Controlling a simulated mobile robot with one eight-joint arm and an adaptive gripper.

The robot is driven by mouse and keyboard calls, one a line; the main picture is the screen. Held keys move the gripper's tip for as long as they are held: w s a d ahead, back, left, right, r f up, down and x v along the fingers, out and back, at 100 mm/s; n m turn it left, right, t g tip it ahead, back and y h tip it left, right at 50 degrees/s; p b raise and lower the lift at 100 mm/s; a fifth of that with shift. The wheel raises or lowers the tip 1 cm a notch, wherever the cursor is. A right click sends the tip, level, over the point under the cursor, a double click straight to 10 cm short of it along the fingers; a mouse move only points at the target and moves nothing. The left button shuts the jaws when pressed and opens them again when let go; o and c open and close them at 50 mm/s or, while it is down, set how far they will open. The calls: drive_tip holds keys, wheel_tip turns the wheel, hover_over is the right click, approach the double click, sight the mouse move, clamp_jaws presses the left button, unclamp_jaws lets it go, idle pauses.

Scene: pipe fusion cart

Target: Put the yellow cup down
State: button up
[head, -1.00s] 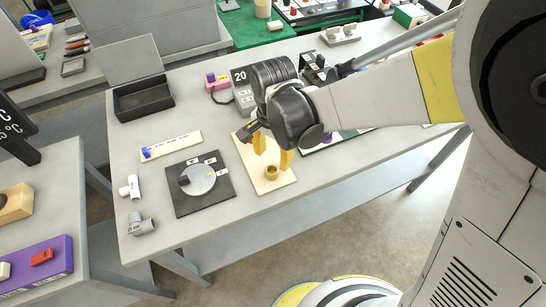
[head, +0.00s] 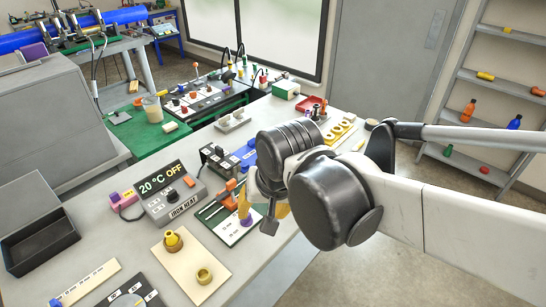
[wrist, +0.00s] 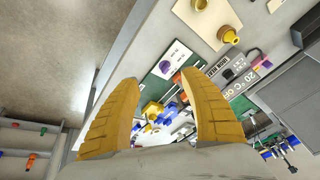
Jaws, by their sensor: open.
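Two yellow pieces stand on the beige board on the table. The farther one (head: 173,241) is a rounded yellow cup-like piece, and the nearer one (head: 204,276) is a short open ring or cup. Both also show at the top of the wrist view, the ring-like one (wrist: 200,4) and the rounded one (wrist: 228,34). I cannot tell for sure which is the task's cup. My gripper (head: 264,213) is to the right of the board, apart from both. In the wrist view its yellow fingers (wrist: 160,82) are spread with nothing between them.
A green-and-white card (head: 215,218) with an orange tool and a purple piece lies close to my gripper. The iron heater box (head: 172,198) is behind the board. A dark open tray (head: 38,237) is at left. Shelves (head: 490,100) stand at right.

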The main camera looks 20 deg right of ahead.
drive_tip(key=s+d+r+n+t+h, duration=0.1)
drive_tip(key=s+d+n+t, duration=0.1)
drive_tip(key=d, duration=0.6)
drive_tip(key=shift+s+d+r+t, duration=0.3)
drive_tip(key=shift+s+r+t, duration=0.15)
drive_tip(key=shift+s, duration=0.65)
